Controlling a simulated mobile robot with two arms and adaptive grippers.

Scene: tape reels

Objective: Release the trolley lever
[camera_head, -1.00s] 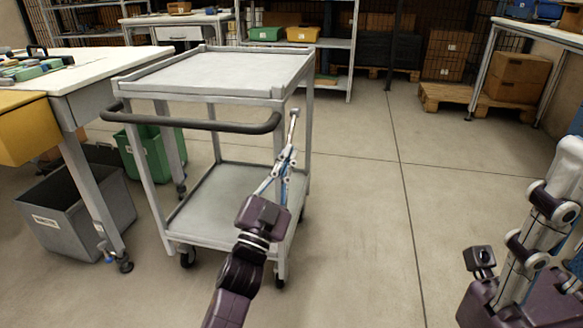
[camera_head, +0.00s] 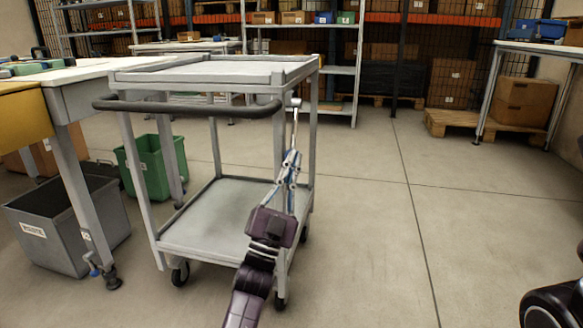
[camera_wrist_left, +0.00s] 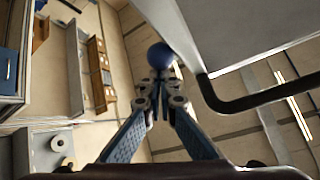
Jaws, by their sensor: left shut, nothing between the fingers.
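The grey trolley (camera_head: 215,64) stands upright in the middle of the head view, with a flat top tray, a lower shelf and a dark push handle (camera_head: 190,107) on its near side. A thin lever (camera_head: 295,110) with a round knob stands at its right near corner. In the wrist view the knob (camera_wrist_left: 160,56) looks dark blue and sits just beyond my fingertips. My left gripper (camera_head: 291,157) is shut and empty, pointing up at the lever; the wrist view shows its fingertips (camera_wrist_left: 158,84) together. I cannot tell whether they touch the lever. My right gripper is out of view.
A workbench (camera_head: 85,72) stands close on the left, with a grey bin (camera_head: 65,235) and a green bin (camera_head: 157,165) by its legs. Shelving and a pallet (camera_head: 455,123) with boxes stand at the back.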

